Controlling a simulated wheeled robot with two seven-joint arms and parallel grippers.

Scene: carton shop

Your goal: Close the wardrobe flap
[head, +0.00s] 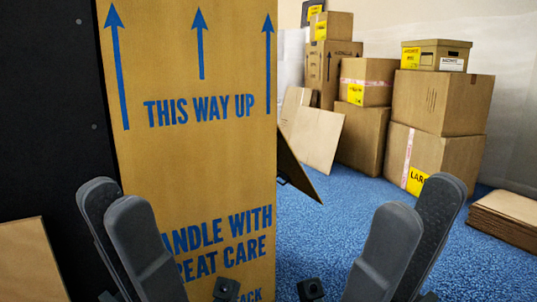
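A tall brown wardrobe carton face (200,160) stands upright close in front of me, printed in blue with arrows, "THIS WAY UP" and "HANDLE WITH GREAT CARE". A slanted brown panel with a dark edge (298,168) sticks out beyond its right edge; it looks like the flap, standing out at an angle, with its left part hidden behind the carton. My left gripper (115,196) is in front of the carton's lower left, its fingers apart and empty. My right gripper (420,196) is over the blue floor to the right, also open and empty, clear of the panel.
A black upright surface (50,110) borders the carton on the left. Stacked cartons (440,100) stand at the back right. A cardboard sheet (315,138) leans by them. Flat cardboard (508,215) lies at the far right. Blue floor (345,220) is clear between.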

